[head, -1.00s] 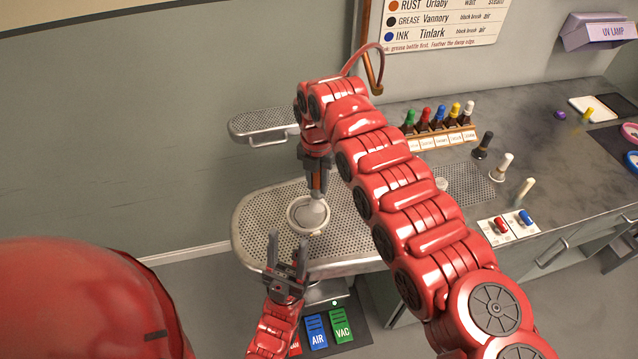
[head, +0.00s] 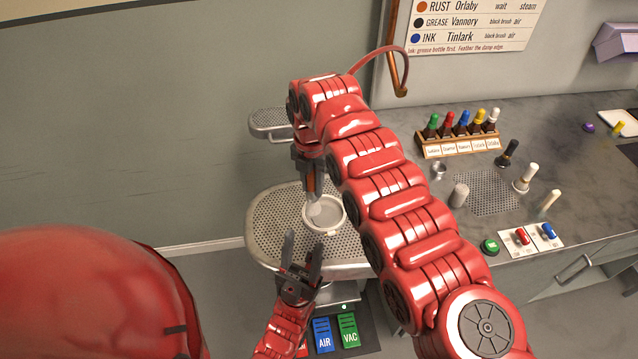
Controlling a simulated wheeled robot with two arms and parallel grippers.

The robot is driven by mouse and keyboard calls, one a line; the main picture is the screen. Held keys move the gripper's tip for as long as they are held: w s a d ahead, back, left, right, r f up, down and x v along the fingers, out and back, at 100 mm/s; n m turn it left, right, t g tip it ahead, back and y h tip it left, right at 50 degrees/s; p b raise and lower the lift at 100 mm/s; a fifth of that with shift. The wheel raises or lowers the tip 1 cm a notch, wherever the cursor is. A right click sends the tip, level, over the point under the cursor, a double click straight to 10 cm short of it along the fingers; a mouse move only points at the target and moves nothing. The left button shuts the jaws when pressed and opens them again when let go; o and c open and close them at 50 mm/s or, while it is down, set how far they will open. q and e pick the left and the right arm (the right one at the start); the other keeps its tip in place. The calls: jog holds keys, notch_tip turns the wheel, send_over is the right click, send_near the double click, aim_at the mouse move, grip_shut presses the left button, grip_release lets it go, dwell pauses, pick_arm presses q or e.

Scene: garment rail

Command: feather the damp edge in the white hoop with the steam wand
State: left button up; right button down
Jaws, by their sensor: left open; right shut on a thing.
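The white hoop (head: 343,218) lies flat on the perforated metal board, with pale cloth inside it. My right gripper (head: 310,180) is shut on the steam wand (head: 315,206) and points it downward. The wand's pale head is over the left part of the hoop; I cannot tell whether it touches the cloth. No damp edge can be made out. My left gripper (head: 302,246) is open and empty, at the front edge of the board, below and left of the hoop.
The perforated board (head: 272,222) has a smaller one (head: 268,121) behind it. Foot pedals (head: 323,335) are on the floor. The counter at right holds a bottle rack (head: 460,143), several brushes and a switch panel (head: 532,238). A hose (head: 385,50) arches above my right arm.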

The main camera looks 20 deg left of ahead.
jog(key=shift+s+a, duration=0.25)
jog(key=shift+a, duration=0.1)
jog(key=shift+s+d, duration=0.1)
jog(key=shift+s+b, duration=0.2)
jog(key=shift+b, duration=0.15)
jog(key=shift+s+d, duration=0.25)
jog(key=shift+s, duration=0.6)
jog(key=shift+s+d+b, duration=0.3)
jog(key=shift+d+b, duration=0.3)
jog(key=shift+s+d, duration=0.45)
jog(key=shift+s, duration=0.05)
jog(key=shift+d+f+b, duration=0.1)
jog(key=shift+d+b, duration=0.35)
jog(key=shift+b, duration=0.2)
jog(key=shift+d+b, duration=0.3)
jog(key=shift+d, duration=0.45)
